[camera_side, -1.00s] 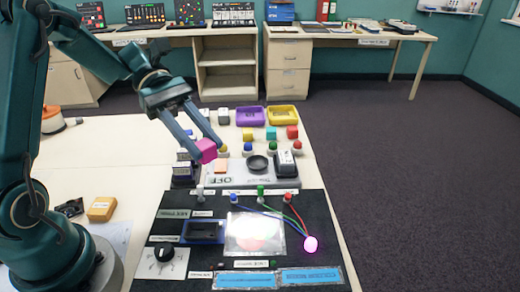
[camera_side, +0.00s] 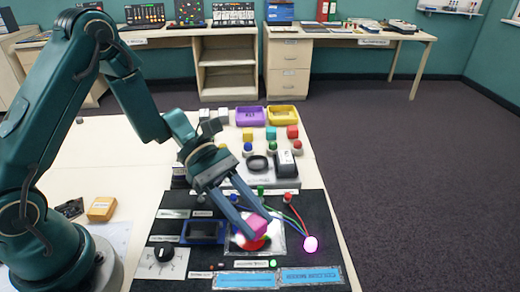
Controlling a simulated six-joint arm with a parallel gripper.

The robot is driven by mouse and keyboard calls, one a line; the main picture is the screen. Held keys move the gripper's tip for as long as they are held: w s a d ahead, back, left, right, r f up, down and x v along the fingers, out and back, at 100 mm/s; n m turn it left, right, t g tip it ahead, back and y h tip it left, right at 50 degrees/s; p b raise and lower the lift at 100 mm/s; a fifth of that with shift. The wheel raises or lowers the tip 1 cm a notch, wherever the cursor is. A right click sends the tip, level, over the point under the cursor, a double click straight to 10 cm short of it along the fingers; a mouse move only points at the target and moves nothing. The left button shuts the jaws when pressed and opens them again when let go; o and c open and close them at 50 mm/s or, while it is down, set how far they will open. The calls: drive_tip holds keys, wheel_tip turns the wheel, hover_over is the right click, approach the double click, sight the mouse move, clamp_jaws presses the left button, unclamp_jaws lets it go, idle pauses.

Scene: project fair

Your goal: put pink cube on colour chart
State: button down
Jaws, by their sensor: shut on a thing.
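The pink cube (camera_side: 257,224) is between the fingers of my gripper (camera_side: 259,227), which is shut on it. My gripper reaches down from the upper left and holds the cube over the colour chart (camera_side: 277,246), a pale square panel on the black board. A red patch of the chart shows just below the cube. The fingers and cube hide part of the chart. I cannot tell whether the cube touches it.
The black board (camera_side: 320,228) also carries a dark knob (camera_side: 164,252), a blue-framed module (camera_side: 204,232), wires and a glowing pink bulb (camera_side: 311,244). Behind it are coloured cubes, a purple tray (camera_side: 250,115) and a yellow tray (camera_side: 282,115). An orange box (camera_side: 102,209) lies at left.

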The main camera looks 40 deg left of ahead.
drive_tip(key=shift+f, duration=0.25)
drive_tip(key=shift+f, duration=0.1)
drive_tip(key=c, duration=0.5)
unclamp_jaws()
drive_tip(key=shift+c, duration=0.2)
